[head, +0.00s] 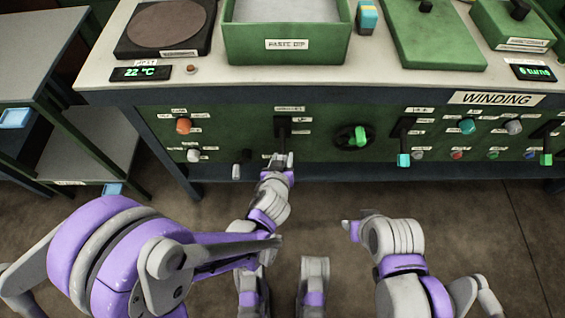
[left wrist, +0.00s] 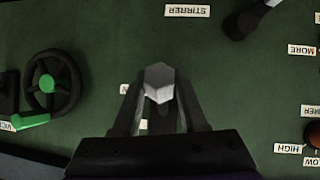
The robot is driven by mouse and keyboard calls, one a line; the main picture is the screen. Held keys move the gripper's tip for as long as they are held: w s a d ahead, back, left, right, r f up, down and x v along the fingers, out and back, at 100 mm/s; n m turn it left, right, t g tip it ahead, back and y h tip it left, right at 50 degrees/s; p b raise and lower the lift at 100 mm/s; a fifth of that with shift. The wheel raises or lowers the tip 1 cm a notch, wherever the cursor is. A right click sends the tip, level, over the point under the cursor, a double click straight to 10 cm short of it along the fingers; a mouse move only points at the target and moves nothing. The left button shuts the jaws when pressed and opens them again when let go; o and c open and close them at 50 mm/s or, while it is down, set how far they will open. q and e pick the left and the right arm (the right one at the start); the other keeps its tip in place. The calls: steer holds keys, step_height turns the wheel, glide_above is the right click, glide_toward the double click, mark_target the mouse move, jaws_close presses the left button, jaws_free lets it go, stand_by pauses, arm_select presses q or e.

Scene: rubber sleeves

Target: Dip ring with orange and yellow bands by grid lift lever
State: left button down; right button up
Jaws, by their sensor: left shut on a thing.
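My left gripper (head: 279,163) is at the green front panel, at the lower end of a black lever (head: 283,127) below the paste dip tank. In the left wrist view it (left wrist: 159,100) is shut on a grey six-sided lever knob (left wrist: 159,78). The lever's own label is too small to read. The green paste dip tank (head: 243,44) stands on the bench with a pale surface inside, cut off by the top edge. I see no ring with orange and yellow bands. My right gripper (head: 350,228) is low, away from the panel; its fingers are unclear.
A black handwheel with a green handle (head: 357,137) is right of the lever. Several more levers and knobs line the panel's right. A shelf unit (head: 85,150) stands left.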

arm_select(q)
steer(key=shift+w+f+t, duration=0.15)
steer(key=shift+f+t, duration=0.1)
steer(key=shift+t, duration=0.05)
stand_by(0.4)
steer(key=shift+c, duration=2.2)
jaws_free()
steer(key=shift+w, duration=0.1)
steer(key=p+v, duration=0.2)
steer(key=v, duration=0.9)
steer(key=shift+p, duration=0.3)
steer(key=shift+a+f, duration=0.1)
